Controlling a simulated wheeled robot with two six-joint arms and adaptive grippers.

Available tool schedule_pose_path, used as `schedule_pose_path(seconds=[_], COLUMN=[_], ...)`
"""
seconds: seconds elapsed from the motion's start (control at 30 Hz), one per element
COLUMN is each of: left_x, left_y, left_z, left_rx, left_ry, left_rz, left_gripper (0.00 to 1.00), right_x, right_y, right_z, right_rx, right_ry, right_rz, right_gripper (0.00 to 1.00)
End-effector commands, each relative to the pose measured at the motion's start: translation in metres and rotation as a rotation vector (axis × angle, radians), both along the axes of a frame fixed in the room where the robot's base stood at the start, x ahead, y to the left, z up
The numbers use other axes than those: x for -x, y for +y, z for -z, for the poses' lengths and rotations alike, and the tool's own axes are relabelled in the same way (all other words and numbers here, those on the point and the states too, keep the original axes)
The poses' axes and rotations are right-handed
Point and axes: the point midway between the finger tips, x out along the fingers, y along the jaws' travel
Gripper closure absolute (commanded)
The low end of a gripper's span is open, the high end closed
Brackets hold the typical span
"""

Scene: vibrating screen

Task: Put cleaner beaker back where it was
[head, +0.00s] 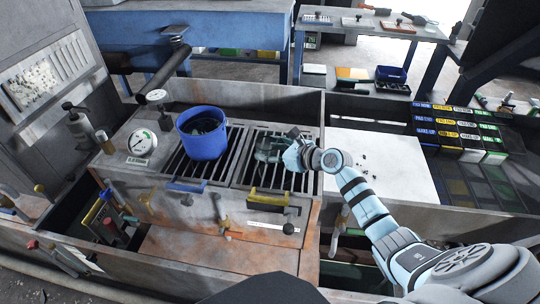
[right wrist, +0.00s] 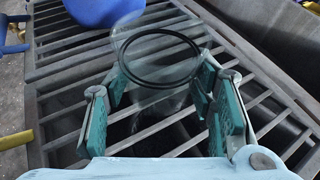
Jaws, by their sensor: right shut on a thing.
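The beaker (right wrist: 158,48) is clear, with a dark ring at its rim, and shows between the fingers in the right wrist view. My right gripper (right wrist: 160,95) is shut on it, with green finger pads on both sides. In the head view the right gripper (head: 268,150) is over the right part of the slatted metal grate, just right of the blue bucket (head: 203,138). The beaker is hard to make out there. I cannot tell whether it touches the grate. My left gripper is not in view.
The grate (head: 222,172) has yellow and blue handles along its front. A pressure gauge (head: 142,142) stands left of the bucket. A white panel (head: 385,160) with small dark bits lies to the right, and several labelled boxes (head: 462,128) stand beyond it.

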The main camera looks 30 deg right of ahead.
Motion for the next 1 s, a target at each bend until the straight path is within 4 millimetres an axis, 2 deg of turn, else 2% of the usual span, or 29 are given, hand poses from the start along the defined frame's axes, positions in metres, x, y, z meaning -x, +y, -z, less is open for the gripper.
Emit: schedule_pose_path(seconds=[0.3,0.33,0.43,0.47,0.83,1.0], left_x=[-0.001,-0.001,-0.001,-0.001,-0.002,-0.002], left_y=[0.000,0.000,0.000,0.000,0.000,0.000], left_z=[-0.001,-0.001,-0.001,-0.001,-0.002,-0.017], left_rx=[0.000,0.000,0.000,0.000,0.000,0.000], left_ry=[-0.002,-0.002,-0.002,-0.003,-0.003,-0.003], left_rz=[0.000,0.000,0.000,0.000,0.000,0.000], left_gripper=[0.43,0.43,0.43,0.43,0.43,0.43], right_x=[0.000,0.000,0.000,0.000,0.000,0.023], right_y=[0.000,0.000,0.000,0.000,0.000,-0.011], right_z=[0.001,0.002,0.001,0.001,-0.003,-0.015], right_rx=[-0.001,0.000,0.000,0.000,0.001,0.005], right_ry=[-0.002,-0.002,-0.002,-0.002,-0.003,0.000], right_rz=[0.000,0.000,0.000,0.000,0.000,0.001], right_gripper=[0.82,0.48,0.32,0.30,0.30,0.30])
